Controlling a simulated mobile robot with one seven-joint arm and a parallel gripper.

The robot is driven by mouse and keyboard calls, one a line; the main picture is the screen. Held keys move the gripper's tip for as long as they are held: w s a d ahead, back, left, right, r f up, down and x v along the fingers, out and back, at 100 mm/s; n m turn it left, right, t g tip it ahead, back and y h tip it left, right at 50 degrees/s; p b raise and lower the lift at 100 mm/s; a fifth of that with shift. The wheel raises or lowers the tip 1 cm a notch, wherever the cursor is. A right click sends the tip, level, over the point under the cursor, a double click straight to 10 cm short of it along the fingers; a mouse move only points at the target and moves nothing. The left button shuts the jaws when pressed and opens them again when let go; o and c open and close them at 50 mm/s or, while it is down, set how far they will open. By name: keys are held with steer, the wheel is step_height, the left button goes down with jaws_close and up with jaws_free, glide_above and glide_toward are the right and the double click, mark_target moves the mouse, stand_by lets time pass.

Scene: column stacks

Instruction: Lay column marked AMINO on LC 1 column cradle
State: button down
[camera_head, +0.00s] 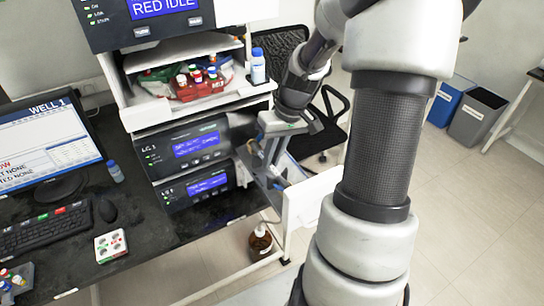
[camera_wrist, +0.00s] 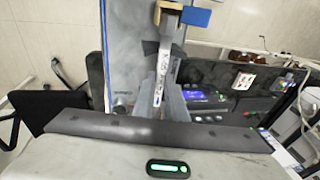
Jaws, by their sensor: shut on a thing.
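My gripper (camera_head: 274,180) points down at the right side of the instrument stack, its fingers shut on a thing. The LC 1 unit (camera_head: 190,145) is a dark box with a lit blue display, left of my gripper. A cradle cannot be made out clearly beside it. I cannot tell whether the column touches anything below.
A second dark unit (camera_head: 198,187) sits under LC 1. A white panel (camera_head: 313,200) stands close to the right of my gripper. An office chair (camera_head: 325,120) is behind. A brown bottle (camera_head: 260,242) stands below. The black bench (camera_head: 135,215) holds a keyboard and monitor.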

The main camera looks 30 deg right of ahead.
steer(key=shift+f, duration=0.35)
steer(key=c, duration=1.7)
jaws_free()
steer(key=v, duration=1.7)
steer(key=shift+s+d+r, duration=0.1)
steer(key=shift+d+r, duration=0.05)
steer(key=shift+r, duration=0.1)
